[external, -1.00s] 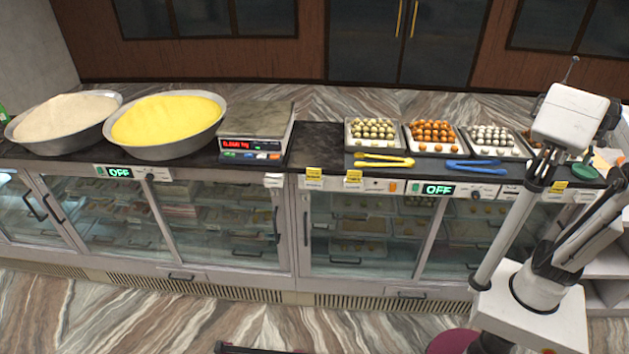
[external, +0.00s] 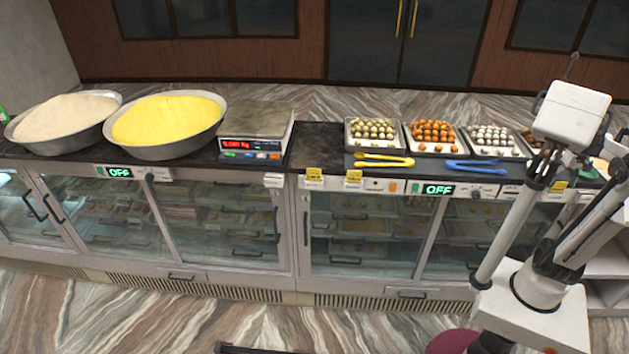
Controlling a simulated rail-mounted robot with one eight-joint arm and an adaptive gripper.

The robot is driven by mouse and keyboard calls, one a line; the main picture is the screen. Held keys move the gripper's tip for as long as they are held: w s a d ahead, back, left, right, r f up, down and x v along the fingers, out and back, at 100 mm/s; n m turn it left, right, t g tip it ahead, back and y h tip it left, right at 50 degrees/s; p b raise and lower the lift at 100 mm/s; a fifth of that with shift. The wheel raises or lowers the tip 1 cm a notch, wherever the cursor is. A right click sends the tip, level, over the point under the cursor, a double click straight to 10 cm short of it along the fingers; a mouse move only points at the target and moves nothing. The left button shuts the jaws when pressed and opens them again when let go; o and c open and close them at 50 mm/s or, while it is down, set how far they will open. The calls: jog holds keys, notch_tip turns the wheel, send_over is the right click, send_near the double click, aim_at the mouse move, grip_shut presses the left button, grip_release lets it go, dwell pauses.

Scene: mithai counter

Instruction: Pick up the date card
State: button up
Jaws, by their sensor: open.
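Several small cards with yellow tops stand along the front edge of the counter: one (external: 313,176) left of the yellow tongs, one (external: 353,178) just right of it, and one (external: 557,187) at the right beside my arm. A plain white card (external: 273,180) is on the front edge below the scale. The print is too small to tell which is the date card. Dark finger-like parts of my gripper (external: 544,167) show at the right, over the counter's right end and apart from the two left yellow cards. They look empty, but my arm partly hides this area.
Yellow tongs (external: 384,160) and blue tongs (external: 476,167) lie before sweet trays (external: 433,153). A scale (external: 257,122) and two large bowls, one with yellow (external: 167,148) and one with pale contents (external: 64,140), stand left. Glass cases (external: 362,236) are below.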

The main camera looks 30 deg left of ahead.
jog(key=shift+f, duration=1.35)
jog(key=c, duration=1)
jog(key=shift+r, duration=0.1)
jog(key=shift+r, duration=0.8)
notch_tip(320, 180, up, 2)
jog(key=shift+r, duration=0.1)
jog(key=s+a+r, duration=0.1)
jog(key=a+r, duration=0.1)
jog(key=a, duration=0.1)
jog(key=s+a+r+b, duration=0.1)
jog(key=s+a+r, duration=0.1)
jog(key=a, duration=0.2)
jog(key=s+a+r, duration=0.2)
jog(key=a+r, duration=0.1)
jog(key=shift+s+a, duration=0.2)
